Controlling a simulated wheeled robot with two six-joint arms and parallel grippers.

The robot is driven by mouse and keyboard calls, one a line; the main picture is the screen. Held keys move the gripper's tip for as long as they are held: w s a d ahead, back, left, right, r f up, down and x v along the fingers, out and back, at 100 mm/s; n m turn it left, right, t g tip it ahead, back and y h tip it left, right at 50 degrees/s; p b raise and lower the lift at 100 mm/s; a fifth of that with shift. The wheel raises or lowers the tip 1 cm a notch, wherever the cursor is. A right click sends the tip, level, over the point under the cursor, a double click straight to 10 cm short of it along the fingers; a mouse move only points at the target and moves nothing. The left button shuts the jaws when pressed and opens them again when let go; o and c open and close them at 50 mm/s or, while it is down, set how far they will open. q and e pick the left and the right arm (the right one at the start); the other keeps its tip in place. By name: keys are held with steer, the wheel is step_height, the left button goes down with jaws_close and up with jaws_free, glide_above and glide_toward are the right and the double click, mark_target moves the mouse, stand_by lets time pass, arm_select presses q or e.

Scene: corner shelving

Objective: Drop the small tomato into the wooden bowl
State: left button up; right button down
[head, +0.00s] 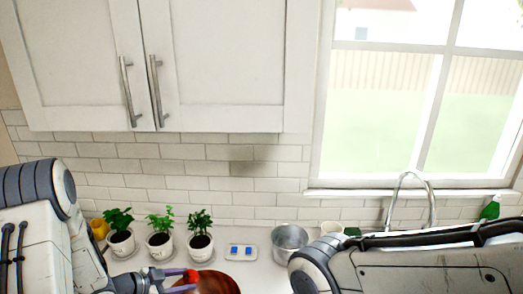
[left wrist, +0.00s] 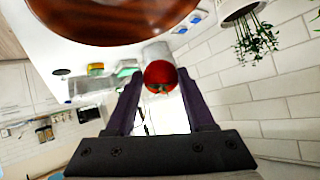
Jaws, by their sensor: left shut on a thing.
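The small red tomato (left wrist: 160,76) is between the two dark fingers of my left gripper (left wrist: 162,88), which is shut on it. In the head view the tomato (head: 191,275) shows at the tips of my left gripper (head: 186,282), at the bottom of the picture. The wooden bowl (head: 217,283) is right beside it, partly cut off by the lower edge. In the left wrist view the brown bowl (left wrist: 110,22) fills the top left. The tomato appears close to the bowl's left rim in the head view. My right gripper is out of view.
Several white pots with green plants (head: 160,244) stand along the back wall at left. A white tray with blue items (head: 241,251) and a metal pot (head: 289,240) stand right of them. A tap (head: 410,190) rises behind my right arm.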

arm_select(q)
step_height(320, 180, down, 6)
steer(key=b, duration=0.5)
steer(key=shift+d+r, duration=0.1)
steer(key=shift+d, duration=0.05)
steer(key=o, duration=1.4)
steer(key=b+v, duration=0.1)
steer(key=v, duration=0.9)
steer(key=shift+s+r+b, duration=0.2)
steer(key=shift+b, duration=0.15)
